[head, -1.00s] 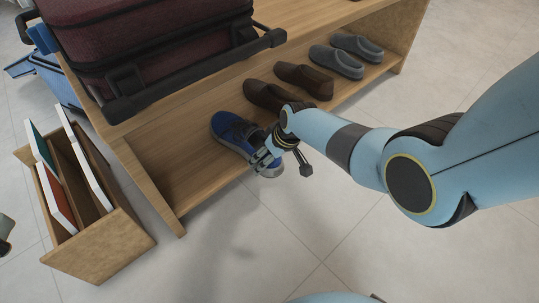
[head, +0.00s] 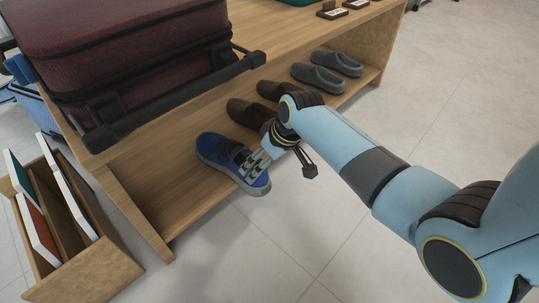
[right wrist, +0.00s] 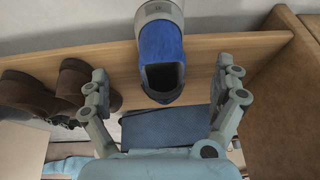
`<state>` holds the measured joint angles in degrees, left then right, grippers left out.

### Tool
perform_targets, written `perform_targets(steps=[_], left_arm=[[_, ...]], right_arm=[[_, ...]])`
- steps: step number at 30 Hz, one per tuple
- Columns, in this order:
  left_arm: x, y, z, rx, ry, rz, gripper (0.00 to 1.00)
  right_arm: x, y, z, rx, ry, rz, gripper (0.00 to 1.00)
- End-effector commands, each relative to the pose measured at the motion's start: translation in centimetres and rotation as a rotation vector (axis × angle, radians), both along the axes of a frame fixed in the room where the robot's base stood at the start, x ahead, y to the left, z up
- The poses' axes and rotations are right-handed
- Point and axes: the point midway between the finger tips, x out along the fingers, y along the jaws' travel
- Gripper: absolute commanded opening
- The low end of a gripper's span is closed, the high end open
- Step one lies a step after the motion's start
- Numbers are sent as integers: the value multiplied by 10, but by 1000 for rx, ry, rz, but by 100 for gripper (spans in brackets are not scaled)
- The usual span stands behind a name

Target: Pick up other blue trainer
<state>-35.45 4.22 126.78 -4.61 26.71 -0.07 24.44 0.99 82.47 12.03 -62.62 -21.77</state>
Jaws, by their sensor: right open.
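A blue trainer (head: 222,152) with a grey sole rests on the lower wooden shelf, at its front edge, in the head view. Only one blue trainer is in sight. In the right wrist view the trainer (right wrist: 161,48) lies ahead, its dark opening towards me. My right gripper (head: 256,160) is at the trainer in the head view and covers part of it. In the right wrist view the right gripper (right wrist: 167,80) is open, with one finger on each side of the trainer's near end and gaps between. My left gripper is out of view.
Brown shoes (head: 250,114) and grey slip-ons (head: 317,77) stand farther along the shelf (head: 180,200). A maroon suitcase (head: 130,50) lies on the top above. A wooden box (head: 90,275) with upright panels stands at the left. The tiled floor at the right is clear.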

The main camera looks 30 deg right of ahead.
Motion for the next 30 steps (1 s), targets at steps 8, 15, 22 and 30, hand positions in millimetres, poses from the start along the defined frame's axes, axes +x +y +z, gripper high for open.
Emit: perform_targets(steps=[8,15,22,30], left_arm=[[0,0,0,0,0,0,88],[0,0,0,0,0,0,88],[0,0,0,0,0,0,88],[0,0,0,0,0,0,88]], right_arm=[[-10,-5,24,-2,2,0,97],[-10,-5,25,-1,2,0,97],[-33,-9,13,-10,-5,-15,94],[-152,-33,3,-75,-231,-115,94]])
